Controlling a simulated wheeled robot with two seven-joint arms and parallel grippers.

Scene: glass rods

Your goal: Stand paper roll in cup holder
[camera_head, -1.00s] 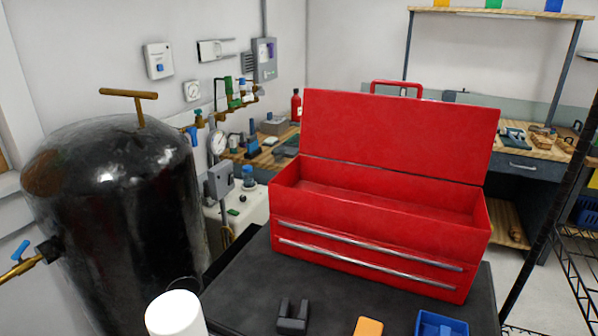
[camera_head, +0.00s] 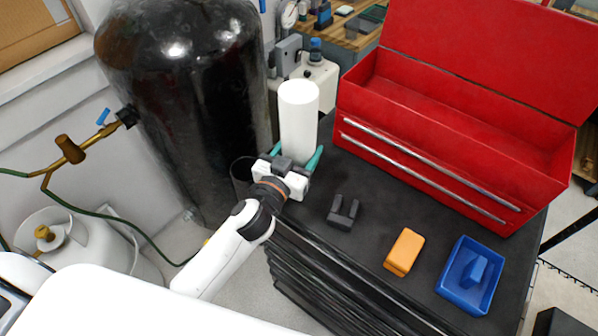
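The white paper roll (camera_head: 299,112) stands upright at the cart top's left corner. My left gripper (camera_head: 297,154) has come to its near side, with one teal finger on each side of its lower part. The fingers are spread about as wide as the roll; whether they touch it is not clear. The roll's base is hidden behind the gripper. A dark round holder (camera_head: 236,172), which looks like the cup holder, is at the cart's left side, just left of my gripper and partly hidden. No roll is in it. My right gripper is out of view.
On the black cart top (camera_head: 365,205) are a dark forked block (camera_head: 343,214), an orange block (camera_head: 404,252) and a blue tray (camera_head: 470,276). An open red toolbox (camera_head: 440,150) fills the back. A large black tank (camera_head: 185,95) stands close behind the holder.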

